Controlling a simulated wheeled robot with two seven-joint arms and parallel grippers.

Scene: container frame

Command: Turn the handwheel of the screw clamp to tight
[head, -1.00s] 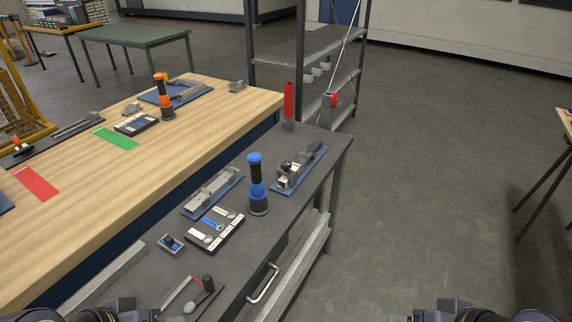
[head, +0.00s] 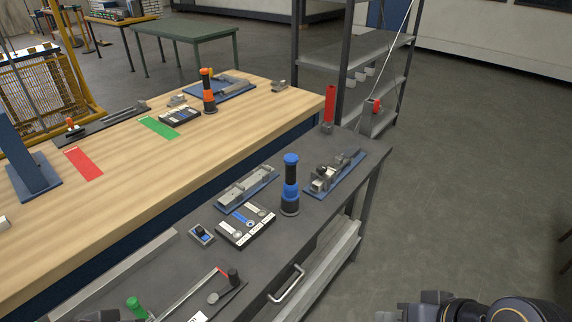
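I cannot make out a handwheel for certain. A grey vise-like device on a blue plate (head: 335,172), at the right end of the dark bench, may be the screw clamp; its details are too small to tell. A second grey fixture on a blue plate (head: 247,187) lies left of it. Only a dark edge of my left arm shows at the bottom left. My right arm shows at the bottom right, off the bench's front side and well apart from the fixtures. The fingers of both grippers are cut off or indistinct.
On the dark bench (head: 170,272) stand a blue-black upright tool (head: 290,187), a black tag tray (head: 245,226), a small knob box (head: 201,235) and a red-and-black lever (head: 233,279). A wooden table (head: 130,195) lies behind. The floor at right is clear.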

